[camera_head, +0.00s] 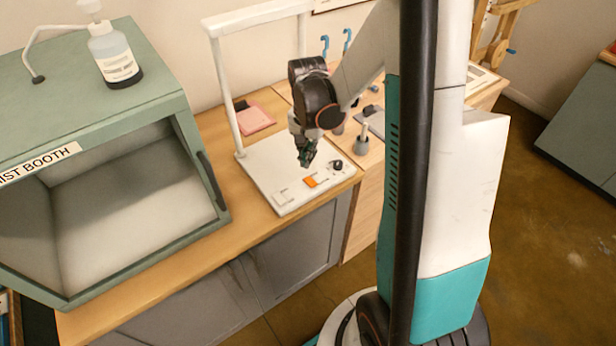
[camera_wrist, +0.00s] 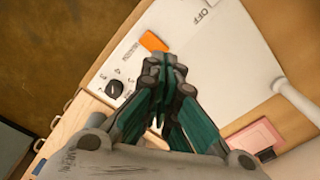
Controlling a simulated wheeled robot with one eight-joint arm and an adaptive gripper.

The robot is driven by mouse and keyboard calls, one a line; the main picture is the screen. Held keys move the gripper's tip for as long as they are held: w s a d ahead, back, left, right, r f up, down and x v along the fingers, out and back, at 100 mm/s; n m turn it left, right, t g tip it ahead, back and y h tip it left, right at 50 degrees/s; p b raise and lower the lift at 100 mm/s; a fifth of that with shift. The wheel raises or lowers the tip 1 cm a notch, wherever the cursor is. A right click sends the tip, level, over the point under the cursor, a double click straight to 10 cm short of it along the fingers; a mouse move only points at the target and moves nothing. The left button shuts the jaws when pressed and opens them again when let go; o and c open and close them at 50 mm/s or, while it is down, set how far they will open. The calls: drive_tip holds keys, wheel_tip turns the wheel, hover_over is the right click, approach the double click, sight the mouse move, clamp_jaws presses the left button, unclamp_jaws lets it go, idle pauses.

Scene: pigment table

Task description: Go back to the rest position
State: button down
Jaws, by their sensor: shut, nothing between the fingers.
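My gripper (camera_head: 306,160) hangs above the white panel board (camera_head: 262,163) on the wooden table. In the wrist view my gripper (camera_wrist: 168,66) is shut with its fingertips together and nothing between them. Past the fingertips there is an orange switch (camera_wrist: 153,41), which also shows in the head view (camera_head: 311,182) just below the gripper. A black knob (camera_wrist: 114,89) with marks around it sits on the same board; it is also in the head view (camera_head: 337,165). The gap between the fingertips and the board is hard to judge.
The green mist booth (camera_head: 203,165) stands at the left with a bottle (camera_head: 114,60) on top. A white post (camera_head: 224,92) of a frame rises at the board's edge. A pink pad (camera_head: 254,120) lies behind the board. Small items stand right of it.

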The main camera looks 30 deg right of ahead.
drive_tip(key=s+a+r+n+t+b, duration=0.3)
drive_tip(key=a+r+n, duration=0.3)
drive_tip(key=a+r, duration=0.4)
drive_tip(key=s+a+r+n+t+b, duration=0.2)
drive_tip(key=s+a+r+n+t, duration=0.1)
drive_tip(key=s, duration=0.7)
drive_tip(key=shift+a+n+t, duration=0.6)
drive_tip(key=shift+a+n, duration=0.05)
drive_tip(key=shift+n, duration=0.65)
